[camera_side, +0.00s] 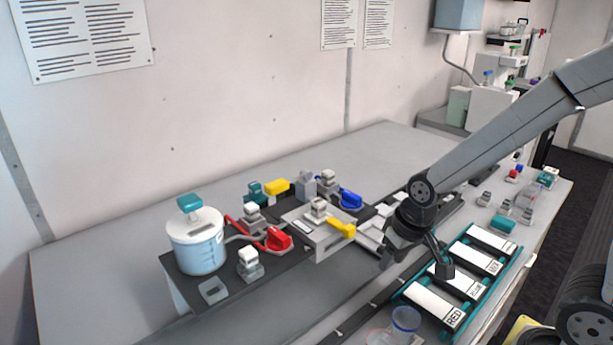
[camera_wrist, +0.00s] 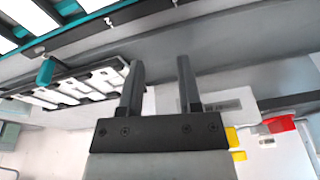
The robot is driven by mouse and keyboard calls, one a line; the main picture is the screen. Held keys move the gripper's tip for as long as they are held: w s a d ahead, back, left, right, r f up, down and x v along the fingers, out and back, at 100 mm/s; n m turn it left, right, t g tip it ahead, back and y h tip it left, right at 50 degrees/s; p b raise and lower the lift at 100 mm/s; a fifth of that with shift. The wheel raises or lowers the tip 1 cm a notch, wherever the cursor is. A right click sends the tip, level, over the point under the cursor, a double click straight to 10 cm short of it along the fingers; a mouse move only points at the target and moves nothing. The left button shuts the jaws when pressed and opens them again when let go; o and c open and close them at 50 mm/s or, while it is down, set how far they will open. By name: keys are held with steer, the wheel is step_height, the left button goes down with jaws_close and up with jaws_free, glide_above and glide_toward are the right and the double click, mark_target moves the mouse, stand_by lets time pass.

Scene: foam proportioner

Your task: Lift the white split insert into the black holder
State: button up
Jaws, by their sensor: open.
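My gripper (camera_side: 416,266) points down beside the tray of labelled white panels, its fingers apart and nothing seen between them. In the wrist view both fingers of my gripper (camera_wrist: 161,62) are spread with a clear gap. A dark holder (camera_wrist: 118,93) with several white slotted pieces (camera_wrist: 72,88) lies left of the fingers in that view. In the side view, white pieces (camera_side: 384,211) show just left of my wrist, partly hidden by it. I cannot tell which white piece is the split insert.
A teal-edged tray (camera_side: 405,292) holds labelled white panels, one reading RED. A clear blue cup (camera_side: 405,321) stands in front. A foam unit with a white-lidded tank (camera_side: 196,240), red handle (camera_side: 277,239) and yellow handle (camera_side: 342,229) stands left. The table's far left (camera_side: 95,265) is clear.

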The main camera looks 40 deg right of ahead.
steer(key=w+r+m+y, duration=0.1)
steer(key=w+r+m, duration=0.5)
steer(key=w+m, duration=0.1)
steer(key=m+g+y, duration=0.3)
steer(key=m, duration=0.6)
glide_toward(319, 200)
step_height(319, 200, down, 2)
steer(key=shift+s+a+f, duration=0.1)
steer(key=shift+a+f, duration=0.05)
steer(key=shift+a, duration=0.25)
steer(key=shift+f, duration=0.1)
steer(key=shift+x, duration=1.25)
steer(key=shift+a+f, duration=0.1)
steer(key=shift+x, duration=2.5)
jaws_close()
